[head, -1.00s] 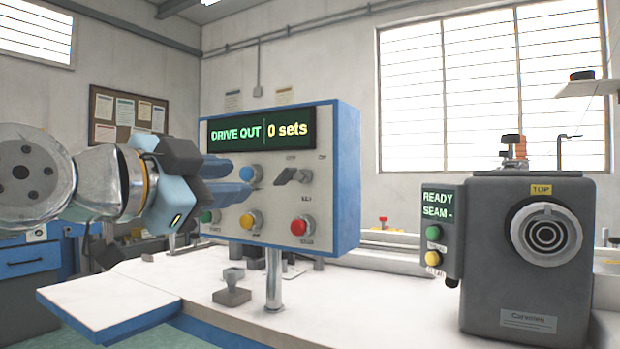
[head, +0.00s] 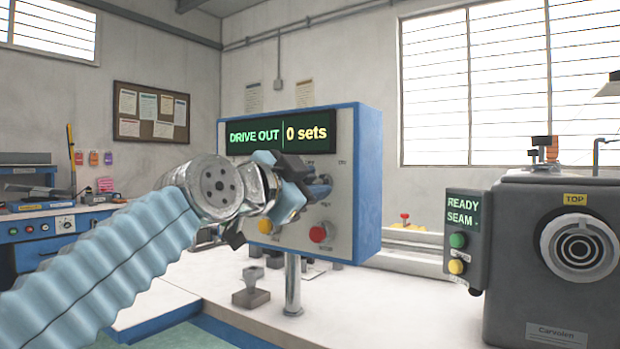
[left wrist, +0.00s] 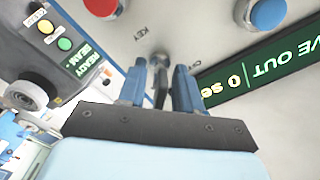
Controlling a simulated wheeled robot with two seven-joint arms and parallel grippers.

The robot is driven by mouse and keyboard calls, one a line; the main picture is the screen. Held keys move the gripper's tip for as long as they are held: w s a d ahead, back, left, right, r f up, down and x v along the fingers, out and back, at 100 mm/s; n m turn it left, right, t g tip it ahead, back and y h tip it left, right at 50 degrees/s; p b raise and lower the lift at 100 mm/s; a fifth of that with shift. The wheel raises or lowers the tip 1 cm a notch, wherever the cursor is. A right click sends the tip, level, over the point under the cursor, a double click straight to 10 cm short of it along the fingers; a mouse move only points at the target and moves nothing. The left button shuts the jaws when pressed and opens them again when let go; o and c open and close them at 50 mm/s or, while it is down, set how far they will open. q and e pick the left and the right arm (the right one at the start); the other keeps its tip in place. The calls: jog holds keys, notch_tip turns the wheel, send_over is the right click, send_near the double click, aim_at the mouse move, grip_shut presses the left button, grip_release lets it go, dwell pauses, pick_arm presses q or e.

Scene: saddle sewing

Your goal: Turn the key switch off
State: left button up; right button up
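The control box (head: 368,185) has a display (head: 275,132) reading "DRIVE OUT" and "0 sets". My left gripper (head: 318,187) is at the box's front face, over the key switch, which it hides in the head view. In the left wrist view, the dark key (left wrist: 160,88) stands out from the switch on the panel, near the upside-down "KEY" label. The two blue fingers of my left gripper (left wrist: 160,76) are on either side of the key, with a visible gap to it, so they look open around it. My right gripper is not in view.
A red button (head: 318,233) and a yellow button (head: 265,226) sit low on the panel. The grey machine (head: 545,265) with a "READY SEAM" display stands at the right. A small grey stand (head: 251,290) is on the white table beside the box's post.

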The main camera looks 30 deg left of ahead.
pick_arm(q)
grip_shut()
dwell(0.5)
jog(key=n, duration=0.4)
jog(key=shift+p, duration=0.3)
jog(key=n, duration=0.4)
jog(key=shift+n+p, duration=0.3)
jog(key=shift+p, duration=0.1)
jog(key=n+p, duration=0.1)
jog(key=n, duration=0.3)
jog(key=shift+n, duration=0.3)
jog(key=n+p, duration=0.1)
jog(key=n, duration=0.3)
jog(key=shift+w+n, duration=0.1)
jog(key=shift+n, duration=0.2)
